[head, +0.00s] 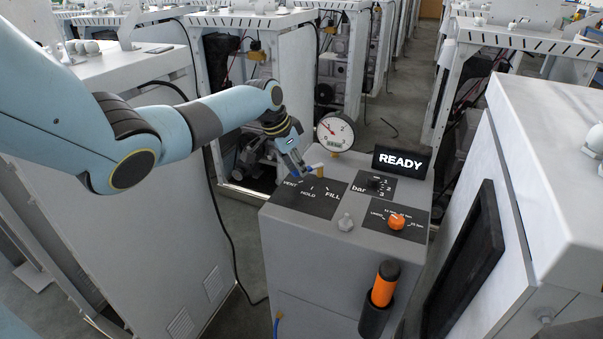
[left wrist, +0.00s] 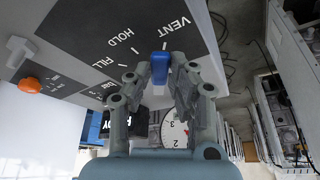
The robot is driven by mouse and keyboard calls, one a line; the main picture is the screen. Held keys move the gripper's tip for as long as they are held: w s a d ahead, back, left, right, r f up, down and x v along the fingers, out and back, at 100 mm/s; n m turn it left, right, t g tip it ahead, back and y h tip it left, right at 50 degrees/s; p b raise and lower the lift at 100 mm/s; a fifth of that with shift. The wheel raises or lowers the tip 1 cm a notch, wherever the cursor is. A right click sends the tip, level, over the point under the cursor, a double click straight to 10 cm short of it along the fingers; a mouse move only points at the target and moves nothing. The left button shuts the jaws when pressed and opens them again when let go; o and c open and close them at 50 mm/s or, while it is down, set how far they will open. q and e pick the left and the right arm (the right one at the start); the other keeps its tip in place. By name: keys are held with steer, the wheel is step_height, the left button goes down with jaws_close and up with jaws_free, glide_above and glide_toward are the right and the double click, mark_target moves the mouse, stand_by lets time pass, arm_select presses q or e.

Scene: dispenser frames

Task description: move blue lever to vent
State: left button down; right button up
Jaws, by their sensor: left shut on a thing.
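The blue lever (left wrist: 160,67) sits between the fingers of my left gripper (left wrist: 160,78) in the left wrist view. The gripper is shut on it. The lever's blue end lies by the tick under the VENT label (left wrist: 172,27); the HOLD label (left wrist: 120,37) and FILL label (left wrist: 102,62) are off to its left. In the head view my left gripper (head: 293,163) is over the VENT side of the dark lever plate (head: 322,206), on top of the grey dispenser. The lever's pivot is mostly hidden by the fingers. My right gripper does not show.
A round gauge (head: 335,131) and a READY display (head: 402,160) stand behind the lever plate. A bar selector (head: 374,184), an orange knob (head: 396,221) and a grey knob (head: 346,222) are nearby. An orange-handled tool (head: 384,285) sits in a front holder.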

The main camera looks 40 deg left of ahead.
arm_select(q)
steer(key=shift+w+a+m+b, duration=0.15)
steer(key=shift+a+m+b, duration=0.25)
steer(key=shift+m, duration=0.2)
steer(key=shift+r, duration=0.1)
steer(key=c, duration=1.2)
jaws_free()
steer(key=v, duration=1.2)
steer(key=shift+w+a, duration=0.1)
steer(key=shift+a, duration=0.05)
